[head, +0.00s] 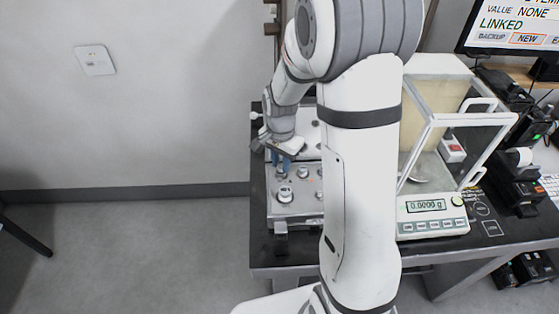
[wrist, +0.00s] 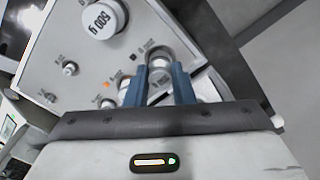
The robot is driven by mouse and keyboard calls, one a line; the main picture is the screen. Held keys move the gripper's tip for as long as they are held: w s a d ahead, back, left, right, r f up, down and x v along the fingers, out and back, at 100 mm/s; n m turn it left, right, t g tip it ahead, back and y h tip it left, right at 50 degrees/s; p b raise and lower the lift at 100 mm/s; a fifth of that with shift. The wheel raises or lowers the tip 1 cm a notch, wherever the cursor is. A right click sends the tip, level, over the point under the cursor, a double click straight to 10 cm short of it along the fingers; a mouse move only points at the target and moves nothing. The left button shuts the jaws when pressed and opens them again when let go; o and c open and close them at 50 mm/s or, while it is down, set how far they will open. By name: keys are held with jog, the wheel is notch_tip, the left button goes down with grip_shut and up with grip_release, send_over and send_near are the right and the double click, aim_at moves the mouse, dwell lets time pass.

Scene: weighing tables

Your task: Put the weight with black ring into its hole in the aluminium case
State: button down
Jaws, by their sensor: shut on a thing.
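My gripper (wrist: 161,82) has two blue fingers shut on a silver weight (wrist: 158,76), seen between them in the wrist view. I cannot make out a black ring on it, as the fingers hide part of it. In the head view my gripper (head: 284,160) points down over the aluminium case (head: 270,211). The case's pale panel also fills the left of the wrist view (wrist: 90,62).
Other weights stand in the case, including a large 500 g one (wrist: 103,18) and a small knob (wrist: 69,69). An orange mark (wrist: 106,84) lies nearby. The glass-walled balance (head: 433,217) stands right of the case and reads 0.0000 g. My arm hides the space between them.

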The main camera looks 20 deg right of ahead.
jog(key=shift+f+b, duration=0.85)
jog(key=shift+f, duration=0.25)
jog(key=shift+f, duration=0.1)
jog(key=c, duration=1.2)
grip_release()
jog(key=shift+o, duration=0.2)
notch_tip(320, 180, up, 8)
jog(key=shift+f+b, duration=0.1)
jog(key=shift+b, duration=0.2)
jog(key=s+r+n+t, duration=0.1)
jog(key=s+r+n, duration=0.3)
jog(key=s, duration=0.5)
jog(key=s+r+n+t, duration=0.2)
jog(key=s+r+n, duration=0.2)
jog(key=s, duration=0.5)
jog(key=shift+s+r+n, duration=0.2)
jog(key=shift+s+n, duration=0.15)
jog(key=shift+n, duration=0.65)
